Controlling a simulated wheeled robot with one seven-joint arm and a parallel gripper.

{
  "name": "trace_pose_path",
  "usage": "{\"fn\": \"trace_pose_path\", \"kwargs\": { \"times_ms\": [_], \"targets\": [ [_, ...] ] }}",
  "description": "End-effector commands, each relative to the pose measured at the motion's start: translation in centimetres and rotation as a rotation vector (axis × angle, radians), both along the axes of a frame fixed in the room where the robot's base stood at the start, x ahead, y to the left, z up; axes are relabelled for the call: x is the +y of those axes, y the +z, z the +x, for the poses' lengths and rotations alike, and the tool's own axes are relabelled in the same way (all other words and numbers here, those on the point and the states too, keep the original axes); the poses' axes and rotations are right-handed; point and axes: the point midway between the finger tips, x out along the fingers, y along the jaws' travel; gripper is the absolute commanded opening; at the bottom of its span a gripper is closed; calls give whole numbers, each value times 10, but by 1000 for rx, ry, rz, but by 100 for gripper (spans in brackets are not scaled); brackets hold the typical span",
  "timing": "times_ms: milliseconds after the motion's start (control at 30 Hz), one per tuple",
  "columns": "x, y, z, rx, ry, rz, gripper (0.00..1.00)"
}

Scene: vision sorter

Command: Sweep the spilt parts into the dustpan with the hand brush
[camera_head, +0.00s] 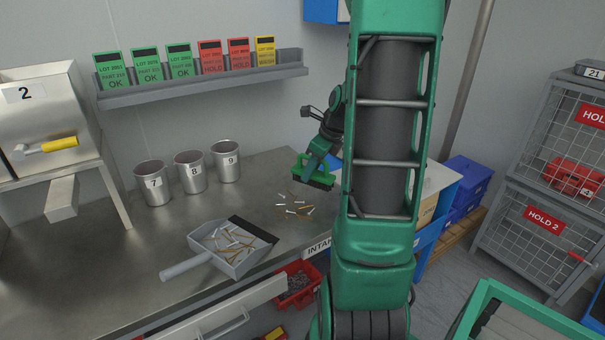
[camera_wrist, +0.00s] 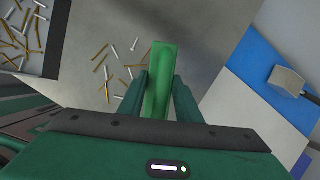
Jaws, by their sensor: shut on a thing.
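My gripper (camera_head: 318,158) is shut on the green hand brush (camera_head: 316,180), which is held at the back right of the spilt parts. In the wrist view my gripper (camera_wrist: 172,90) has the brush's green handle (camera_wrist: 160,72) between its two fingers. The spilt parts (camera_head: 298,211), silver and brass-coloured pins, lie scattered on the steel bench; they also show in the wrist view (camera_wrist: 127,83) left of the brush. The grey dustpan (camera_head: 187,266) lies to their left, its dark lip (camera_head: 254,229) towards them. Several pins lie in the pan. I cannot tell whether the bristles touch the bench.
Metal cups 7 (camera_head: 154,187), 8 (camera_head: 190,176) and 9 (camera_head: 226,164) stand along the back of the bench. A hopper marked 2 (camera_head: 40,110) stands at the left. A red bin (camera_head: 296,284) sits below the front edge. The bench between spill and dustpan is clear.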

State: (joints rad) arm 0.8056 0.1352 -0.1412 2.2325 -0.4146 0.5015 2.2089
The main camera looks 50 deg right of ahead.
Motion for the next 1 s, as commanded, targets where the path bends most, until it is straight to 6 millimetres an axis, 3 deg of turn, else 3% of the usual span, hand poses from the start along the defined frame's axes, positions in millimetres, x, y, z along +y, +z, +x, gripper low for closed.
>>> {"fn": "trace_pose_path", "kwargs": {
  "times_ms": [167,700,1000],
  "targets": [
    [-16,0,-3,1,-2,1,0],
    [-14,-47,-2,1,0,2,0],
    [12,-46,1,0,1,-1,0]
  ]
}}
